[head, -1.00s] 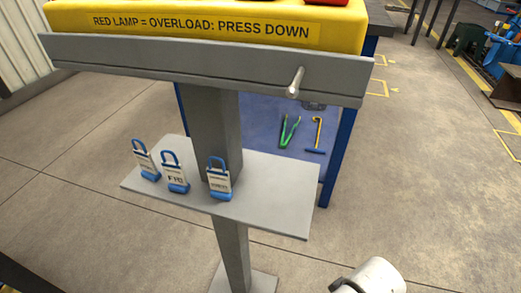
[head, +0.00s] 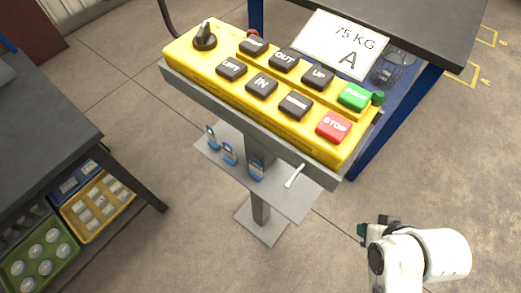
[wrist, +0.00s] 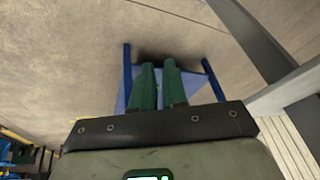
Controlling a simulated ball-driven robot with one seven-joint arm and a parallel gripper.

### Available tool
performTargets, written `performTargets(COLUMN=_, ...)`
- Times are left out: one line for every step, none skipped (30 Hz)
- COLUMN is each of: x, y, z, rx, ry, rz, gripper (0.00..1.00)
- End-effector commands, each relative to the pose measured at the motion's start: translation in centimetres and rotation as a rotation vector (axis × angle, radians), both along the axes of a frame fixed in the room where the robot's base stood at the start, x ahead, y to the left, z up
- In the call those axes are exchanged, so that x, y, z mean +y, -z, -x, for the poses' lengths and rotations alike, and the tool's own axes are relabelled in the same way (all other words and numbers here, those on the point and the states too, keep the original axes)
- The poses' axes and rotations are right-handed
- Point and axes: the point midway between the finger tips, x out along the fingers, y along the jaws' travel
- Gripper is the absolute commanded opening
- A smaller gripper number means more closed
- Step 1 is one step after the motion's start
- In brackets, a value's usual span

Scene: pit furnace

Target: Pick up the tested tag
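Three small tags with blue loops and blue lower ends stand in a row on the grey shelf (head: 292,207) below the yellow control panel: a left tag (head: 211,138), a middle tag (head: 229,154) and a right tag (head: 257,170). Their print is too small to read now, so I cannot tell which is the tested tag. My gripper (head: 362,230) is right of the shelf, apart from the tags. In the wrist view, its two green fingers (wrist: 158,68) stand a narrow gap apart with nothing between them. No tag shows in that view.
The yellow control panel (head: 248,105) overhangs the shelf on a grey post (head: 261,205). A thin light rod (head: 294,176) sticks out below its front edge. A dark bench (head: 45,135) with bins stands left. A blue-framed table (head: 405,110) stands behind. Floor at lower centre is clear.

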Motion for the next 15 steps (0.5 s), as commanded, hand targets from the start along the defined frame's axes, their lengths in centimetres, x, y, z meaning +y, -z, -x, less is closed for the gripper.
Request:
performTargets(x=0.5, y=-3.1, z=-0.6, rx=-0.016, ry=0.025, rz=-0.033, gripper=0.13)
performTargets(x=0.8, y=-3.9, z=-0.9, rx=-0.026, ry=0.045, rz=-0.059, gripper=0.13)
performTargets(x=1.3, y=-4.9, z=-1.4, rx=-0.037, ry=0.077, rz=-0.1, gripper=0.13)
performTargets(x=1.8, y=-5.7, z=-1.7, rx=-0.045, ry=0.107, rz=-0.139, gripper=0.13)
performTargets(x=2.4, y=-6.5, z=-2.1, rx=-0.05, ry=0.145, rz=-0.186, gripper=0.13)
performTargets(x=3.3, y=-7.4, z=-2.6, rx=-0.054, ry=0.206, rz=-0.263, gripper=0.13)
performTargets(x=4.0, y=-7.7, z=-2.9, rx=-0.05, ry=0.257, rz=-0.33, gripper=0.13)
performTargets(x=4.7, y=-7.8, z=-3.2, rx=-0.043, ry=0.311, rz=-0.396, gripper=0.13)
performTargets(x=5.6, y=-7.9, z=-3.5, rx=-0.027, ry=0.381, rz=-0.482, gripper=0.13)
performTargets(x=6.2, y=-7.9, z=-3.6, rx=-0.012, ry=0.435, rz=-0.546, gripper=0.13)
performTargets(x=6.9, y=-7.9, z=-3.8, rx=0.008, ry=0.489, rz=-0.608, gripper=0.13)
performTargets(x=7.7, y=-7.9, z=-3.9, rx=0.039, ry=0.563, rz=-0.694, gripper=0.13)
performTargets(x=8.2, y=-7.9, z=-4.0, rx=0.064, ry=0.62, rz=-0.757, gripper=0.13)
performTargets(x=8.8, y=-7.9, z=-4.1, rx=0.095, ry=0.677, rz=-0.818, gripper=0.13)
performTargets(x=9.5, y=-7.9, z=-4.2, rx=0.139, ry=0.754, rz=-0.9, gripper=0.13)
